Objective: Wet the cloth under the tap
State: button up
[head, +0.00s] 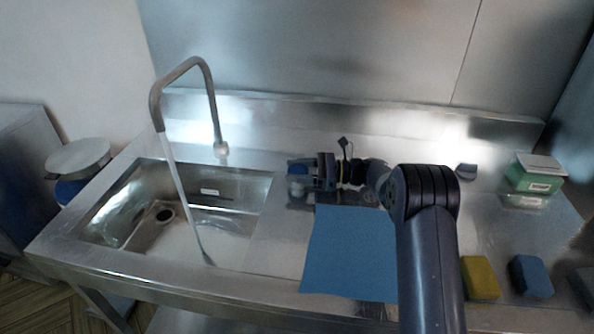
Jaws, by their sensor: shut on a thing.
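The tap (184,72) arches over the left side of the sink (262,195). A pale stream of water (183,200) runs from its spout down into the basin. My gripper (300,172) is above the counter just right of the basin, with its fingers pointing left. A flat blue sheet (345,255) lies on the counter in front of the gripper.
A yellow block (480,278) and a blue block (531,277), sponges or folded cloths, lie at the front right. A green and white box (535,173) stands at the back right. A round lidded container (78,158) stands left of the sink. My arm hides part of the counter.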

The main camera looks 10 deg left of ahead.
jog(key=o, duration=1)
jog(key=shift+d, duration=0.15)
jog(key=d, duration=0.3)
jog(key=w+d, duration=0.1)
jog(key=d, duration=0.3)
jog(key=d+b, duration=0.1)
jog(key=d, duration=0.2)
jog(key=shift+w+d, duration=0.2)
jog(key=shift+w, duration=0.2)
jog(key=a, duration=0.3)
jog(key=s+a, duration=0.1)
jog(key=a, duration=0.3)
jog(key=s+a+p, duration=0.1)
jog(key=a, duration=0.3)
jog(key=shift+w+d+t, duration=0.1)
jog(key=shift+d+t, duration=0.05)
jog(key=shift+t, duration=0.15)
jog(key=shift+d, duration=0.15)
